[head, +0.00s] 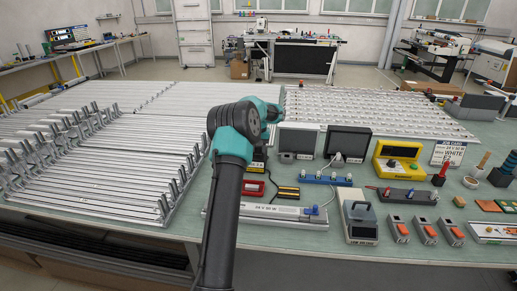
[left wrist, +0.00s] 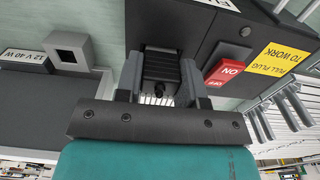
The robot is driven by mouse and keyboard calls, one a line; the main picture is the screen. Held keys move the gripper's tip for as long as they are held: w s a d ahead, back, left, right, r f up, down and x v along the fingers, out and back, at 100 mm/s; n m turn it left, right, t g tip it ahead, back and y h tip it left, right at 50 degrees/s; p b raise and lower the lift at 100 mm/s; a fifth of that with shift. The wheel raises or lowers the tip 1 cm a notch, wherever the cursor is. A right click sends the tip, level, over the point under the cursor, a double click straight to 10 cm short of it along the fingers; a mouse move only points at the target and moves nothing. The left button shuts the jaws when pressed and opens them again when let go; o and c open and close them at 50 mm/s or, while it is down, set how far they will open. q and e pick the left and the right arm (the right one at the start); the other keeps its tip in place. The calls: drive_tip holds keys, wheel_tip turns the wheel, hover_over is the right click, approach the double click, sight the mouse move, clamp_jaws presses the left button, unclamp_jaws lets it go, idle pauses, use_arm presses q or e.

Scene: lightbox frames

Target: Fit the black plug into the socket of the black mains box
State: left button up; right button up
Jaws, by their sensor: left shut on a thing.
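In the left wrist view, my left gripper (left wrist: 158,78) is shut on the black ribbed plug (left wrist: 162,68), with one grey finger on each side. The plug's far end is against or very close to the face of the black mains box (left wrist: 205,30), which has a red ON/OFF switch (left wrist: 224,72) and a yellow label (left wrist: 277,60). The socket is hidden behind the plug, so I cannot tell how far in it is. In the head view, my teal wrist hides the plug, and only a small part of the box (head: 259,156) shows. My right gripper is not in view.
A dark unit with a grey square port (left wrist: 70,54) and a 12 V 40 W label is left in the wrist view. Metal channels (head: 90,165) fill the left of the bench. Dark panels (head: 348,143), a yellow device (head: 398,160) and a grey device (head: 358,215) stand right of my arm.

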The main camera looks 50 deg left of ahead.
use_arm(q)
drive_tip(key=shift+f, duration=0.2)
drive_tip(key=o, duration=0.9)
drive_tip(key=shift+r, duration=0.1)
wheel_tip(320, 180, up, 12)
drive_tip(key=shift+r, duration=0.1)
idle(0.3)
wheel_tip(320, 180, down, 12)
drive_tip(key=shift+f, duration=0.15)
idle(0.6)
